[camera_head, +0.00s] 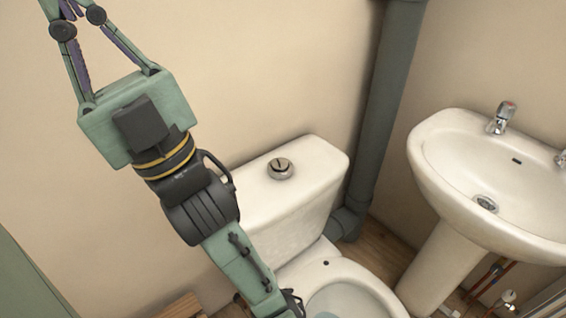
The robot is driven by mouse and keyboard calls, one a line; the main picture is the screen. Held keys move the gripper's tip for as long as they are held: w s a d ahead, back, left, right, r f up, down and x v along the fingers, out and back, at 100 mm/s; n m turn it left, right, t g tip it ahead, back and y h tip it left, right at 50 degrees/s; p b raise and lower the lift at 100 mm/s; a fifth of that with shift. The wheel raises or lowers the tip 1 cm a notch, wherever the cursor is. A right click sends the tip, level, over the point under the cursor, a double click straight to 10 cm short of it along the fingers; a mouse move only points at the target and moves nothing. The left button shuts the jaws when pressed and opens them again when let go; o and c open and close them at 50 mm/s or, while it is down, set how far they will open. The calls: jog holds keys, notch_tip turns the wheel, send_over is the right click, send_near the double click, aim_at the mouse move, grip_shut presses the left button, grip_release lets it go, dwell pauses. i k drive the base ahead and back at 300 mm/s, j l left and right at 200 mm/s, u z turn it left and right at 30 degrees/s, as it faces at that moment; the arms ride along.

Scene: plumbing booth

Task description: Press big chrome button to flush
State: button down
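The round chrome flush button (281,168) sits on top of the white toilet cistern (318,160), near the middle of the lid. A dark line or reflection crosses its top, too small to make out. My gripper (77,12) is at the upper left, in front of the beige wall, pointing up and away from the cistern. It is well apart from the button. Its fingertips are cut off by the top edge, so I cannot tell how far they are open. My arm covers the left part of the cistern; the button is in clear view.
The toilet bowl (345,300) is below the cistern, partly cut off. A grey pipe (385,100) runs up the wall right of the cistern. A white pedestal sink (440,165) with a chrome tap (502,118) stands at right. The space above the cistern looks clear.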

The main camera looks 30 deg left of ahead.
aim_at(284, 164)
jog(key=l+u, duration=0.2)
jog(key=u, duration=0.2)
jog(key=l+u, duration=0.2)
jog(key=u, duration=0.15)
jog(key=l+u, duration=0.2)
jog(key=u, duration=0.2)
jog(key=k, duration=0.05)
